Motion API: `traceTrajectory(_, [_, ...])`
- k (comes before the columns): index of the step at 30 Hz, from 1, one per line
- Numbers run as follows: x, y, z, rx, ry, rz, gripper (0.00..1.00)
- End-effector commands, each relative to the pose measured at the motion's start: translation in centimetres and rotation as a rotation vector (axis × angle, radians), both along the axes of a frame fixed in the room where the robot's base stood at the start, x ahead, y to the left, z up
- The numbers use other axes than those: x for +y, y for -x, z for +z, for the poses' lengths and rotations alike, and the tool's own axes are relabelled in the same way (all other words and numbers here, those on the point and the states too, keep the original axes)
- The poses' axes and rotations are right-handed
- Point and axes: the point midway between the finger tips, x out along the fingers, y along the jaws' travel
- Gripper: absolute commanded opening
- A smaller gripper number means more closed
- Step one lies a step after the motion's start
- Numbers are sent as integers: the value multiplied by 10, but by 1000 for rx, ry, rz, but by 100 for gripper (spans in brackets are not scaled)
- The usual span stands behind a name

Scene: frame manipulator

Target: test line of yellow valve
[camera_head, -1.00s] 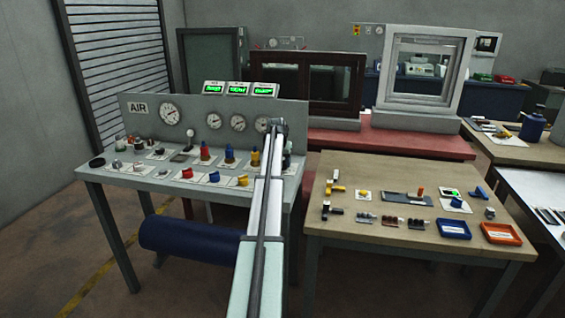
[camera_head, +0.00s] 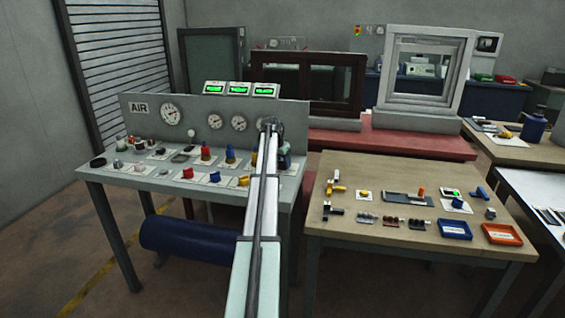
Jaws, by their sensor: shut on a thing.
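My gripper (camera_head: 284,153) is at the right end of the grey air bench, in front of the gauge panel. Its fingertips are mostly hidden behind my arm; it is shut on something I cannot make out. A yellow-topped fitting (camera_head: 254,160) stands just left of my arm, partly covered by it. A yellow cap (camera_head: 243,181) lies on a white card in front of it. To the left stand a red fitting (camera_head: 205,153) and a blue fitting (camera_head: 230,155), with a red cap (camera_head: 187,173) and a blue cap (camera_head: 214,177) in front.
The panel carries round gauges (camera_head: 171,115) and green-lit displays (camera_head: 240,89) on top. A wooden table (camera_head: 350,228) with small parts, a blue tray (camera_head: 454,229) and an orange tray (camera_head: 502,234) stands to the right.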

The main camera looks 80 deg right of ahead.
Motion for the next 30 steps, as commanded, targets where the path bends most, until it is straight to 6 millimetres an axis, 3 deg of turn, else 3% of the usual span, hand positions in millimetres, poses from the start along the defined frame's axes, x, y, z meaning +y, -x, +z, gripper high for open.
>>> traceTrajectory(3, [0,-1,0,-3,0,-1,17])
traceTrajectory(4, [0,-1,0,-3,0,-1,49])
traceTrajectory(11, [0,-1,0,-1,1,-1,71])
traceTrajectory(22, [2,-1,6,0,1,0,72])
traceTrajectory(30, [17,-8,45,-1,3,2,72])
